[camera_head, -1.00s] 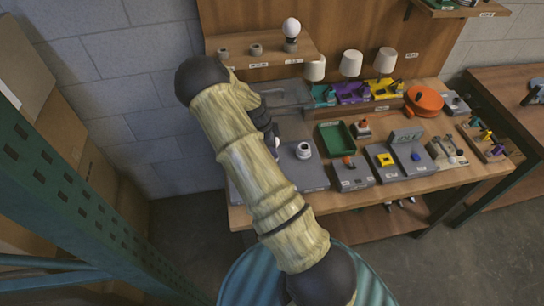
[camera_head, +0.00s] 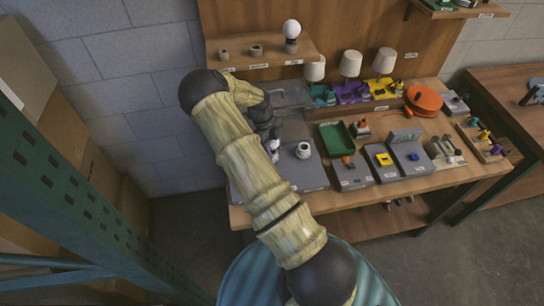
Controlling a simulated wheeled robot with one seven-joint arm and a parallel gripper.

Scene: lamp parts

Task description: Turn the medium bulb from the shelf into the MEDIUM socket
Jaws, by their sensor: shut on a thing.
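My gripper (camera_head: 272,140) points down over the left part of the grey socket plate (camera_head: 307,176), mostly hidden by my own arm. It is shut on a small pale thing (camera_head: 273,151), which looks like the medium bulb, though its shape is hard to make out. One white round socket (camera_head: 303,149) shows on the plate, just right of the gripper. Its label cannot be read, and any sockets farther left are hidden behind my arm. I cannot tell whether the bulb touches a socket.
The wooden shelf (camera_head: 275,56) holds two empty-looking grey holders (camera_head: 256,50) and one round white bulb (camera_head: 291,29) in a third. Right of the plate are a green tray (camera_head: 336,138), small grey boxes (camera_head: 351,173), three white-shaded lamps (camera_head: 350,63) and an orange reel (camera_head: 424,100).

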